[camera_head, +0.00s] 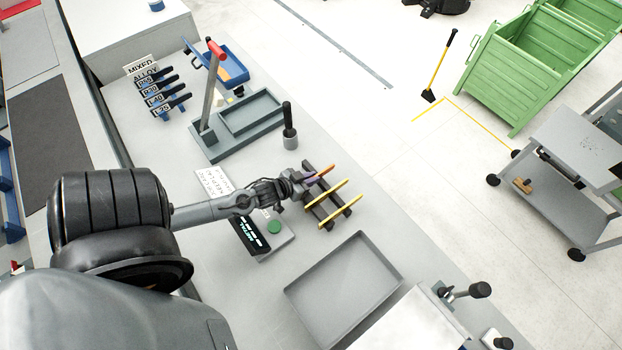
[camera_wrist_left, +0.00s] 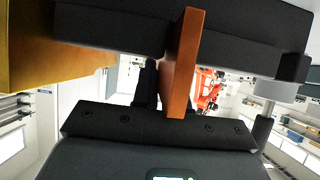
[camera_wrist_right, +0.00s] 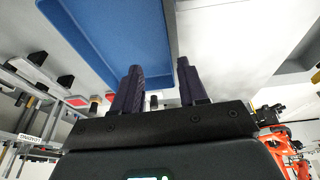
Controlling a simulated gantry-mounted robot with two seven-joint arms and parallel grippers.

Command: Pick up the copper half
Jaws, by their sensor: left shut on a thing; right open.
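The copper half (camera_head: 325,170) is an orange-brown bar at the upper end of the small dark rack (camera_head: 322,208) in the head view. My left gripper (camera_head: 312,181) is at this bar, its dark fingers closed on it. In the left wrist view the copper half (camera_wrist_left: 183,62) stands between the fingers, across the rack's black beams; I cannot tell whether it still touches them. The far finger is partly hidden. My right gripper (camera_wrist_right: 158,88) shows only in the right wrist view, open and empty, with a blue surface beyond it.
Two yellow bars (camera_head: 334,203) lie on the rack beside the copper half. A grey tray (camera_head: 345,290) and a panel with a green button (camera_head: 274,227) stand nearby. A black-handled tool in a cup (camera_head: 290,140) and a red-handled lever fixture (camera_head: 212,90) are farther back.

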